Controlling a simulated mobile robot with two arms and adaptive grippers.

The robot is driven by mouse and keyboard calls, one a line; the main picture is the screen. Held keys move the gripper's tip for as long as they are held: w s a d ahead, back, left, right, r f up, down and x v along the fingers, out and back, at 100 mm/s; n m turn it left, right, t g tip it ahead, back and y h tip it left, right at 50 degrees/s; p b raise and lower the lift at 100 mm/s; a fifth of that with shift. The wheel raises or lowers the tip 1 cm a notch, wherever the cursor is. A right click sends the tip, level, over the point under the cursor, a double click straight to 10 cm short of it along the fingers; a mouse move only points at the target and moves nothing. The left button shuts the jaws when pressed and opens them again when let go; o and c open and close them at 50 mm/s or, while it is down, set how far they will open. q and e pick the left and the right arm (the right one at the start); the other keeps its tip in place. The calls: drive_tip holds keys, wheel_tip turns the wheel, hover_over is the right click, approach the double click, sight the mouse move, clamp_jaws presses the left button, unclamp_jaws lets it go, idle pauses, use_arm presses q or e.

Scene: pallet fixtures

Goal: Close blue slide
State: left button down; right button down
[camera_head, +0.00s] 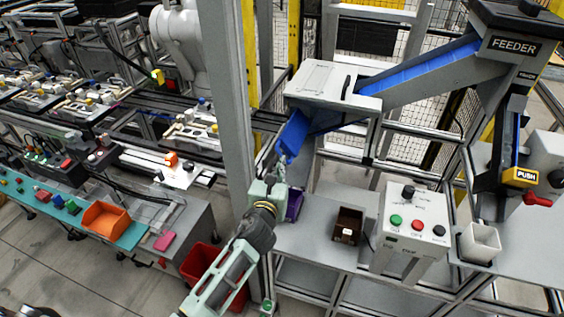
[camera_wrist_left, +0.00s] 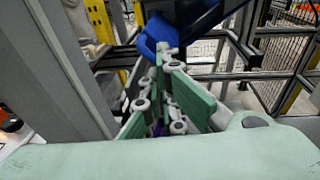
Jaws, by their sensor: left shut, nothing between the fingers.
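The blue slide (camera_head: 291,134) hangs down and to the left from the white box under the feeder chute. It also shows in the left wrist view (camera_wrist_left: 156,36) just beyond the fingers. My left gripper (camera_head: 282,163) is shut and empty, close to the slide's lower end. In the left wrist view the fingers (camera_wrist_left: 172,70) point up at the slide. I cannot tell if they touch it. My right gripper is not in view.
A grey post (camera_head: 229,100) stands just left of my left arm. Below the slide are a purple bin (camera_head: 295,205) and a dark brown box (camera_head: 347,226) on the shelf. A button box (camera_head: 410,232) and a white cup (camera_head: 480,243) stand to the right.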

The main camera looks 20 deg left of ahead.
use_arm(q)
drive_tip(key=shift+w+a+f, duration=0.1)
drive_tip(key=shift+w+f, duration=0.05)
drive_tip(key=shift+w, duration=0.75)
drive_tip(key=shift+w+f, duration=0.1)
drive_tip(key=shift+w, duration=0.75)
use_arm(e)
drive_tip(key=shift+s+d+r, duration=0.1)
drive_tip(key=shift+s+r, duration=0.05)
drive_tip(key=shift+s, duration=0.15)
